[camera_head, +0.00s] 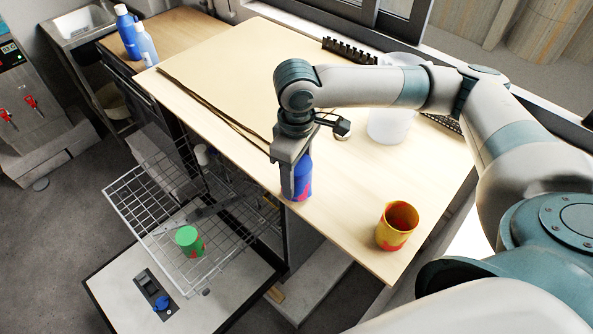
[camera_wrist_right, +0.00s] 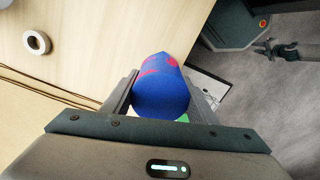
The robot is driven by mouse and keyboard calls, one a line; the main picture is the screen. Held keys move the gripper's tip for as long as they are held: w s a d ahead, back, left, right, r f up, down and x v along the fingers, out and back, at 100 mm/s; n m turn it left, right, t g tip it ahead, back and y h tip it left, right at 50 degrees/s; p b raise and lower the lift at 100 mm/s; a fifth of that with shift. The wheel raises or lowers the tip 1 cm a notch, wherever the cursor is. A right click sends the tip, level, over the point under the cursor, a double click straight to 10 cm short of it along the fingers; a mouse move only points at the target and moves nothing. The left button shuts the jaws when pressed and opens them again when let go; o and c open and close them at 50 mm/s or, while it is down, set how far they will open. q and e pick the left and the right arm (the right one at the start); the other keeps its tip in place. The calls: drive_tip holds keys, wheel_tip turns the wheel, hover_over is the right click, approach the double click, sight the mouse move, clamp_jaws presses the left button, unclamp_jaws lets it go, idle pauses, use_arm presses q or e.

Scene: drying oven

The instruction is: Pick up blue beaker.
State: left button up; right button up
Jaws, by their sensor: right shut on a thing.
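The blue beaker (camera_head: 304,180) with red marks stands at the front edge of the wooden table in the head view. My right gripper (camera_head: 292,186) comes down over it and is shut on it, with a finger on each side. The right wrist view shows the blue beaker (camera_wrist_right: 160,95) between the two fingers. Its base seems to be at the tabletop; I cannot tell whether it is lifted. My left gripper (camera_wrist_right: 278,48) seems to show small at the upper right of the wrist view, its jaws too small to read.
A yellow-orange cup (camera_head: 396,226) stands on the table (camera_head: 350,215) to the right. A green beaker (camera_head: 189,241) sits on the pulled-out wire rack (camera_head: 135,205) below left. A white container (camera_head: 388,127) stands behind my right gripper. Blue bottles (camera_head: 128,35) stand at the far left.

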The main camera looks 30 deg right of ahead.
sight(307, 172)
wheel_tip(307, 172, up, 3)
drive_tip(key=shift+f+p, duration=0.2)
drive_tip(key=shift+p, duration=1)
drive_tip(key=s+p, duration=0.1)
drive_tip(key=s+r+p, duration=0.2)
drive_tip(key=p, duration=0.1)
drive_tip(key=shift+d+r, duration=0.1)
drive_tip(key=shift+d, duration=0.2)
drive_tip(key=s+d+r+p, duration=0.1)
drive_tip(key=s+r+p, duration=0.3)
drive_tip(key=s, duration=0.4)
drive_tip(key=shift+s+d+r+p, duration=0.2)
drive_tip(key=shift+d+p, duration=0.1)
drive_tip(key=shift+p, duration=0.1)
